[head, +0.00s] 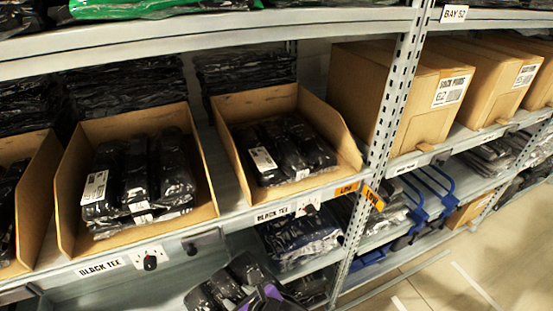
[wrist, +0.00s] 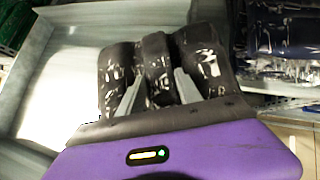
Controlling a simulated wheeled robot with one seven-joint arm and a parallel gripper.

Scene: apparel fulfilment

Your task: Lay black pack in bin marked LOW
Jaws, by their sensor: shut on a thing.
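My gripper (wrist: 159,86), with a purple body, is shut on a black pack (wrist: 155,60) of rolled, wrapped garments. In the head view the held black pack (head: 222,288) is at the bottom edge, below the front of the upper shelf. The cardboard bin (head: 348,158) nearest the orange LOW tag (head: 346,189) stands on that shelf and holds several black packs. Its front label reads BLACK TEE (head: 272,214). My gripper is below and in front of this bin, apart from it. Part of my gripper is cut off by the head view's edge.
Another BLACK TEE bin (head: 205,205) with black packs stands to the left, with a further bin at the left edge. A grey upright post (head: 396,100) and closed cartons (head: 415,110) are to the right. Dark packs (head: 300,240) lie on the shelf below.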

